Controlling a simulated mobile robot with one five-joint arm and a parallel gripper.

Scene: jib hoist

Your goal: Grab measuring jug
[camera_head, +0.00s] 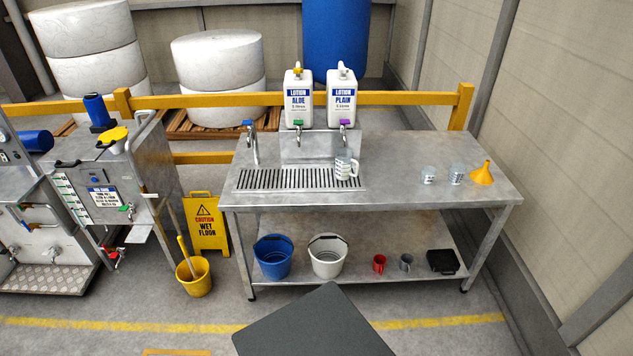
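A measuring jug (343,165), clear or whitish with dark markings and a handle on its right, stands upright on the right part of the slotted drain grate (270,180) on the steel bench. It is below the purple tap of the "Lotion Plain" container (341,97). Its contents are too small to tell. My gripper is not in view.
The "Lotion Aloe" container (298,98) and a curved faucet (252,143) stand left of the jug. Two small beakers (429,175) (456,174) and an orange funnel (482,175) stand right. Buckets (272,258) and cups sit on the lower shelf. A yellow rail (420,98) runs behind.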

